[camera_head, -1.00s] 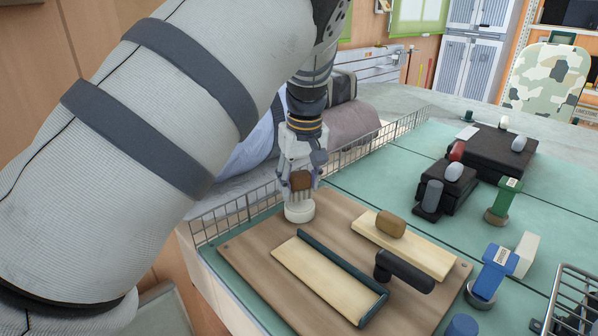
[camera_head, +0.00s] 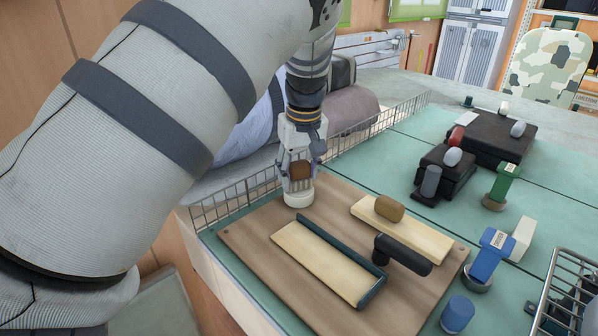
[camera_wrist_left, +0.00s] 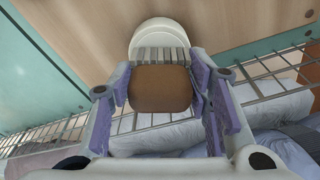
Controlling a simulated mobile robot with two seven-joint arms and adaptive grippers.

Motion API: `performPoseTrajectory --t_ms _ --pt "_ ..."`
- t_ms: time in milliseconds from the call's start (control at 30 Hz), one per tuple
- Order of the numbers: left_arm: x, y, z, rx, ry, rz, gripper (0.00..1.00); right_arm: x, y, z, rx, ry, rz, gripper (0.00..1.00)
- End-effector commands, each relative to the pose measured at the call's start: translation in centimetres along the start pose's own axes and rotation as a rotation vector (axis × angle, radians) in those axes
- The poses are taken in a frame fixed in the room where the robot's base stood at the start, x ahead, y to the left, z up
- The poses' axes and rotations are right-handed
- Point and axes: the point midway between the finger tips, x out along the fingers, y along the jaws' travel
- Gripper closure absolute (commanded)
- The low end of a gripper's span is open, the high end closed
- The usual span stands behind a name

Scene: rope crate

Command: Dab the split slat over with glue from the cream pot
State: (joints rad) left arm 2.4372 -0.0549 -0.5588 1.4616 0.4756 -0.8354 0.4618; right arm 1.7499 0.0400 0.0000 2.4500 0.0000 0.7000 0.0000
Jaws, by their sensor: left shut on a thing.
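My left gripper (camera_head: 299,172) is shut on a brown rounded block (camera_head: 300,170), held right above the cream pot (camera_head: 298,199). In the left wrist view the brown block (camera_wrist_left: 160,88) sits between the fingers, with a grey ribbed part beyond it and the cream pot (camera_wrist_left: 158,30) behind. Whether the held thing's lower end is in the pot is hidden. Two pale slats lie on the brown board (camera_head: 250,235): a front slat (camera_head: 320,262) with a dark green edging, and a back slat (camera_head: 425,236). No split is clear on either. My right gripper is not in view.
A tan block (camera_head: 389,208) rests on the back slat, and a black-handled tool (camera_head: 405,253) lies between the slats. Blue (camera_head: 490,255) and green (camera_head: 500,185) tools stand right. A wire crate (camera_head: 570,290) is at right; a wire rail (camera_head: 240,197) runs behind the pot.

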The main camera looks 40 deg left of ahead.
Motion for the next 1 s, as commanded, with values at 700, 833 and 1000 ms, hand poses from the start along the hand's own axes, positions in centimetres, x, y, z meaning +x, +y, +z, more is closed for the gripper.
performPoseTrajectory --t_ms 700,833,1000 --pt "0.56 0.00 0.09 0.000 0.000 0.000 0.78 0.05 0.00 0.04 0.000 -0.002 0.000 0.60" --pt "0.62 0.01 0.10 0.000 0.000 0.000 0.78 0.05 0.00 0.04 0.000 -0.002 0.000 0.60" --pt "0.62 0.01 0.10 0.000 0.000 0.001 0.78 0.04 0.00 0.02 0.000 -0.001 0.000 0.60"
